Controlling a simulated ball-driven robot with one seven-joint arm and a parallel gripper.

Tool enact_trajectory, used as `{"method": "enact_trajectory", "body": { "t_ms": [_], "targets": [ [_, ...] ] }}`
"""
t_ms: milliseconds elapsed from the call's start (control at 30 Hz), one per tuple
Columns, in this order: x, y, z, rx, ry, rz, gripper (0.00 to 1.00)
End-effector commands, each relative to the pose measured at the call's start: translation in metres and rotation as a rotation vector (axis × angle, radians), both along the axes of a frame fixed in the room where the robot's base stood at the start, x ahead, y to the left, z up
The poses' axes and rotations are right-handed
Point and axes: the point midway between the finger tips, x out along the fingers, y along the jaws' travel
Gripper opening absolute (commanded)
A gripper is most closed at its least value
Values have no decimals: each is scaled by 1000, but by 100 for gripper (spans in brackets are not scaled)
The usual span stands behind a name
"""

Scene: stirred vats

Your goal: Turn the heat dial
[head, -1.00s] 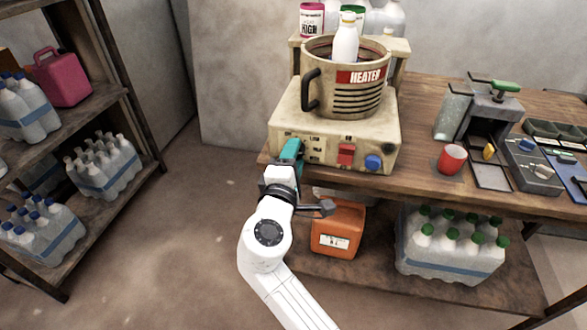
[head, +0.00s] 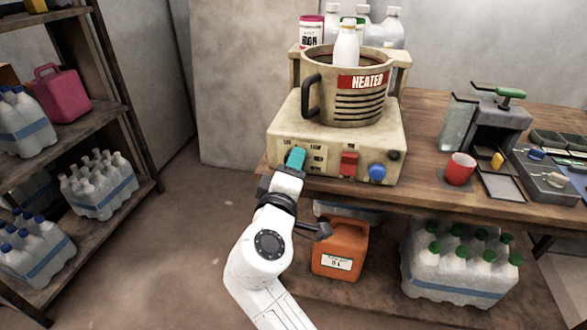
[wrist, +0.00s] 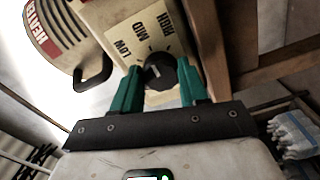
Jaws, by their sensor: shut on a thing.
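The heater base (head: 330,120) is a cream box at the table's left edge, with a control panel on its front. In the wrist view the black heat dial (wrist: 161,73) has a pale pointer mark and sits beside the LOW, MID and HIGH labels (wrist: 143,38). My gripper (wrist: 162,80) has its green fingers on either side of the dial, shut on it. In the head view my gripper (head: 296,158) is at the left of the panel and hides the dial.
A HEATER pot (head: 345,98) holding a white bottle stands on the base. A red switch (head: 348,163) and blue knob (head: 377,172) are right of my gripper. An orange jug (head: 340,250) sits below, near my arm. A red cup (head: 460,168) stands on the table.

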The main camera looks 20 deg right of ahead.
Motion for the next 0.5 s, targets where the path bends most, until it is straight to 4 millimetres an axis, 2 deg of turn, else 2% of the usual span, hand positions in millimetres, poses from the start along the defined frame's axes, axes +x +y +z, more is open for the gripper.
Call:
{"method": "enact_trajectory", "body": {
  "t_ms": [200, 233, 500],
  "targets": [
    [0, -1, -3, 0, 6, -3, 13],
    [0, -1, -3, 0, 6, -3, 45],
    [0, 0, -1, -1, 4, -1, 69]
  ]
}}
